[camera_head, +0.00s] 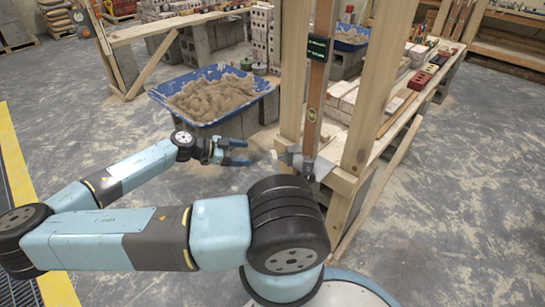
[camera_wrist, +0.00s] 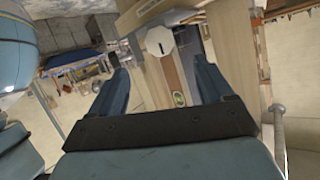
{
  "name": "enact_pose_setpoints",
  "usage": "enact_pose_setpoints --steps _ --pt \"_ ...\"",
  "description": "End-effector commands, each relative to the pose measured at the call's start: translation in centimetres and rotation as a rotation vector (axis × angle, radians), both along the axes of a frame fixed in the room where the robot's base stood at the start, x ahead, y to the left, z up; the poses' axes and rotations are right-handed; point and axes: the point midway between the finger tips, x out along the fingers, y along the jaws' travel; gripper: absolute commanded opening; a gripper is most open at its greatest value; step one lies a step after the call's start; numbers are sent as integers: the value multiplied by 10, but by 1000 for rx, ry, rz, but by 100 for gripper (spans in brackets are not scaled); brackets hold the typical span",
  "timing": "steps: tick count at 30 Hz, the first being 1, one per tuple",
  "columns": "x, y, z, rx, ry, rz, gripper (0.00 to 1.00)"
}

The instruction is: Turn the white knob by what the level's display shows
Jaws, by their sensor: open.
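The white knob (camera_head: 273,156) sits on a grey metal bracket (camera_head: 306,164) low on the wooden frame. In the wrist view the knob (camera_wrist: 160,41) faces me, with a short dark mark on its face. The wooden level (camera_head: 312,100) stands upright above the bracket. Its dark display (camera_head: 318,47) shows green characters too small to read. My gripper (camera_head: 243,152) is open and empty, just left of the knob and pointing at it. In the wrist view its two fingers (camera_wrist: 160,68) are spread, with the knob beyond them, apart from both.
A blue tub (camera_head: 212,122) of sand-coloured mortar stands behind my gripper. Wooden posts (camera_head: 370,85) flank the level, and a bench (camera_head: 405,112) with bricks extends to the right. The floor in front is clear.

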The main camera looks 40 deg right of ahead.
Motion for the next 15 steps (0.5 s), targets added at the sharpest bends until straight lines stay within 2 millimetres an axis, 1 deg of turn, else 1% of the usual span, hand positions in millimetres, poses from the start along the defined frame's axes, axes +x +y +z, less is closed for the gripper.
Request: enact_pose_setpoints --steps 3,15 --pt "-10 -18 -7 -1 1 -5 80" --pt "-39 -74 -33 0 1 -5 80"
